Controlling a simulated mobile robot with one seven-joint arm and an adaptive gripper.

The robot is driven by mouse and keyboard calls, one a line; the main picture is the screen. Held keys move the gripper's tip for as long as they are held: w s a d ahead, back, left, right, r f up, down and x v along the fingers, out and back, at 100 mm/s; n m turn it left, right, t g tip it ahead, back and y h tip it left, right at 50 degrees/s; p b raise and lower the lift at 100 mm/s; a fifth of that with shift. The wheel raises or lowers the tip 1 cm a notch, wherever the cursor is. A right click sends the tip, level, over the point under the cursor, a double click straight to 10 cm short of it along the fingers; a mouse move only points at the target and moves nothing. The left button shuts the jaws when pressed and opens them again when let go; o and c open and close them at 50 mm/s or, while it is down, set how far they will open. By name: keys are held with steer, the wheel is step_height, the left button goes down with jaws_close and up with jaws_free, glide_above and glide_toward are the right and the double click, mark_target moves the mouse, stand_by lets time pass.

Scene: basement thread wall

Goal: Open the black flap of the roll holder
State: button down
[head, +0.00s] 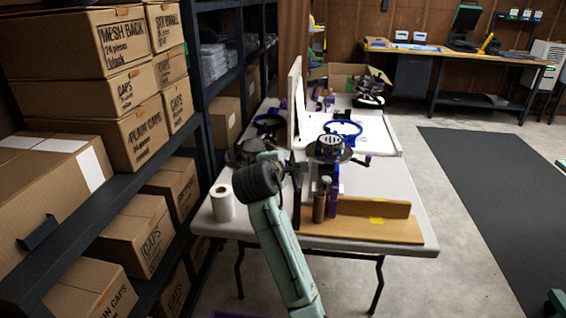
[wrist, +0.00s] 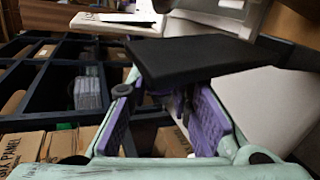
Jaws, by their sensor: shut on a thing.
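The black flap (wrist: 195,58) is a flat dark panel across the upper middle of the wrist view. My gripper (wrist: 165,98) has its purple-padded fingers on either side of the flap's near part and is shut on it. The exact contact is partly hidden under the panel. In the head view my gripper (head: 292,172) is over the near part of the white table, at a dark upright strip (head: 297,205). I cannot tell there whether this strip is the flap. The rest of the roll holder is not clear in either view.
A white roll (head: 222,202) stands on the table (head: 390,233) left of my arm. Wooden boards (head: 365,228) lie at the right, near a machine with a blue hoop (head: 343,128). Shelves with cardboard boxes (head: 140,137) line the left.

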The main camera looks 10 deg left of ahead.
steer(key=shift+a, duration=0.1)
steer(key=c, duration=1.4)
jaws_free()
steer(key=shift+c, duration=0.2)
steer(key=d+v, duration=0.1)
steer(key=v, duration=1.1)
steer(key=shift+a, duration=0.45)
